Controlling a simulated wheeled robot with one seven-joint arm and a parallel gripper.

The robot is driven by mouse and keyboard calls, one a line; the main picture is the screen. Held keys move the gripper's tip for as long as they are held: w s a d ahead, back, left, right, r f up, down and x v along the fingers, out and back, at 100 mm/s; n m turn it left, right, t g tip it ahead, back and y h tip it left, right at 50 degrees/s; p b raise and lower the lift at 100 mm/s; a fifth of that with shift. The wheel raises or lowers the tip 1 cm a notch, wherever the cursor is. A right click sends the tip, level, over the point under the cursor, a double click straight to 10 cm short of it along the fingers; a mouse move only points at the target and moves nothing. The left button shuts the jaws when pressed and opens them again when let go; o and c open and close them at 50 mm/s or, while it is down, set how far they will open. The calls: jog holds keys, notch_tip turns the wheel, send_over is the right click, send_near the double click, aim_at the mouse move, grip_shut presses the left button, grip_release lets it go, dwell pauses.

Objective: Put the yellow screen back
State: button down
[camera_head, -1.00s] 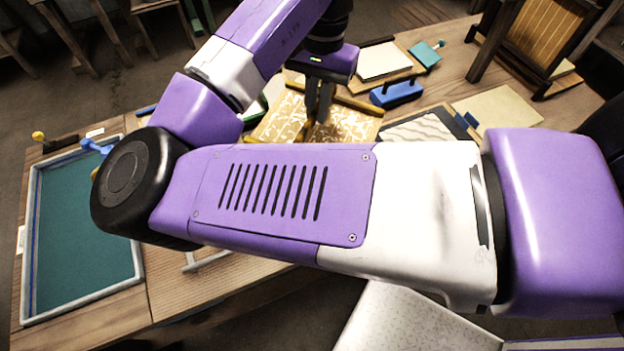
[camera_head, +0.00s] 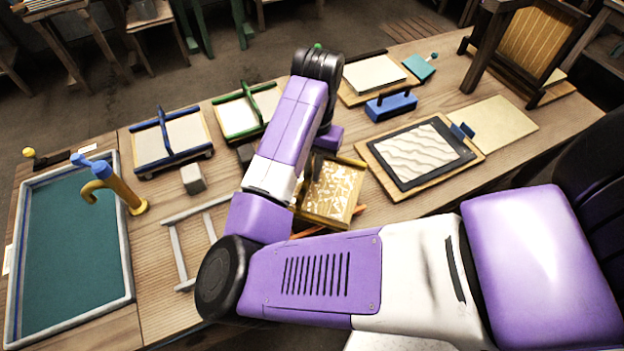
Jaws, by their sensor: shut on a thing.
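The yellow screen (camera_head: 335,195), a yellow frame with a white and gold leafy pattern, is at mid-table, just right of my forearm. Its left part is hidden behind my arm. My gripper (camera_head: 317,165) is at the far side of the screen, mostly covered by my own arm links; its dark fingers show only in part. It is shut on the screen's far edge. I cannot tell how far the screen is above the table.
A framed wavy-patterned panel (camera_head: 418,153) lies close right of the screen. Blue (camera_head: 170,137) and green (camera_head: 243,110) framed screens stand behind left. A teal basin (camera_head: 75,240) with a brass tap (camera_head: 120,190) is at left. A dark wooden rack (camera_head: 520,55) stands at back right.

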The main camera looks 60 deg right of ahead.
aim_at(312, 184)
jog(key=shift+f, duration=2.1)
jog(key=shift+f, duration=0.2)
jog(key=c, duration=1.5)
grip_release()
jog(key=shift+r, duration=0.1)
